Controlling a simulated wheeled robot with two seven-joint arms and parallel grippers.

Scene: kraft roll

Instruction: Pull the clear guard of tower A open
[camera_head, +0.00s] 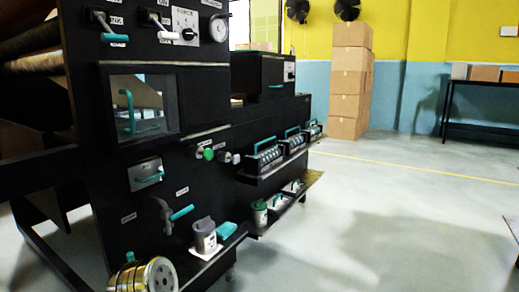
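A clear guard (150,88) sits in a square opening on the near black machine tower (205,120), in the upper left of the head view. A teal bar handle (128,112) stands upright on the guard's left part, with another teal bar low beside it. The guard looks shut in its frame, though its edges are hard to make out. I cannot read a letter marking this tower as A. Neither of my grippers is in view, so nothing touches the handle.
Teal-handled levers (112,37), a gauge (219,27) and knobs surround the guard. Low shelves hold a grey canister (204,236) and a green-lidded cup (260,213). Open floor (400,220) lies right; boxes (348,85) stand behind.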

